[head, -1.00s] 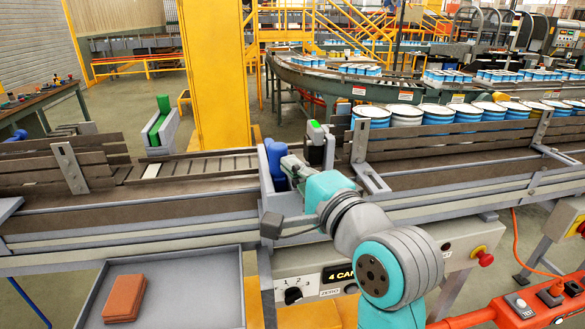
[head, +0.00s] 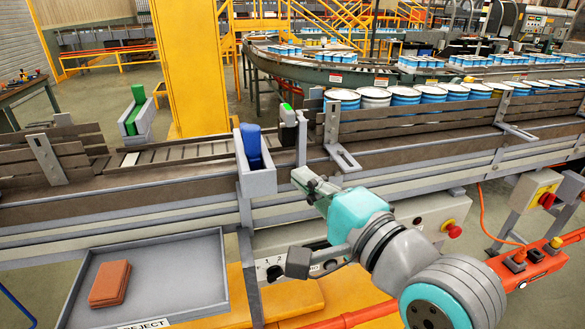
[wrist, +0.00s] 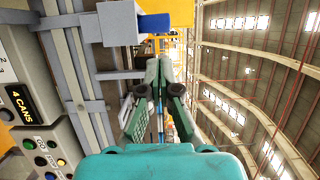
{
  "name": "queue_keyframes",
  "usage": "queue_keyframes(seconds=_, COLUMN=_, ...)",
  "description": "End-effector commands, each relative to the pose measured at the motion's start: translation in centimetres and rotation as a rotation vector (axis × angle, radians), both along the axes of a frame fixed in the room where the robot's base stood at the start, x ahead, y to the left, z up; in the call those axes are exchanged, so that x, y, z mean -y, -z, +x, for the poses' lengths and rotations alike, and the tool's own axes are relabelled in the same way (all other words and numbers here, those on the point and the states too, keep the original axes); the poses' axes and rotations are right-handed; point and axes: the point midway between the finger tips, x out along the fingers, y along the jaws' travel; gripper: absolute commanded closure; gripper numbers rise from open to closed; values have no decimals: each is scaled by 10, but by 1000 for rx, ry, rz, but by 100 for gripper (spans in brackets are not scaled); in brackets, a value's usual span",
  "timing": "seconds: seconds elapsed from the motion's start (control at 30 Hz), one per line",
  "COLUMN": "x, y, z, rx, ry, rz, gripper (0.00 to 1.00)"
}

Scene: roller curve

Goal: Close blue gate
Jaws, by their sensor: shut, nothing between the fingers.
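The blue gate (head: 251,143) is a blue upright piece in a grey U-shaped holder (head: 257,183) on the near side of the conveyor. Its top stands above the holder. In the wrist view the blue gate (wrist: 155,24) shows at the top, beside the grey holder (wrist: 118,24). My gripper (head: 303,178) is shut and empty, to the right of the holder, with a small gap between them in the head view. In the wrist view my gripper's fingertips (wrist: 159,62) come together just below the blue piece; I cannot tell whether they touch.
A green gate (head: 137,104) stands in a similar holder across the conveyor. A post with a green light (head: 288,118) is behind my gripper. Cans (head: 405,97) line the conveyor to the right. A reject tray (head: 180,268) holds brown blocks (head: 110,283). A yellow column (head: 190,70) rises behind.

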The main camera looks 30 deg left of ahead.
Motion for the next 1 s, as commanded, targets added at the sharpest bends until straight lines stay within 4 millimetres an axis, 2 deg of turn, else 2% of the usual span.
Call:
queue_keyframes(seconds=0.17, x=8, y=-3, z=-4, rx=-2, ry=-3, rz=-13, gripper=100)
queue_keyframes(seconds=0.5, x=6, y=-32, z=-5, rx=-82, ry=-10, rz=-218, gripper=100)
queue_keyframes(seconds=0.7, x=8, y=-37, z=-6, rx=-116, ry=-1, rz=-281, gripper=100)
queue_keyframes(seconds=0.87, x=-3, y=-34, z=-2, rx=-119, ry=-2, rz=-286, gripper=100)
queue_keyframes(seconds=1.0, x=-23, y=-27, z=6, rx=-120, ry=-3, rz=-287, gripper=100)
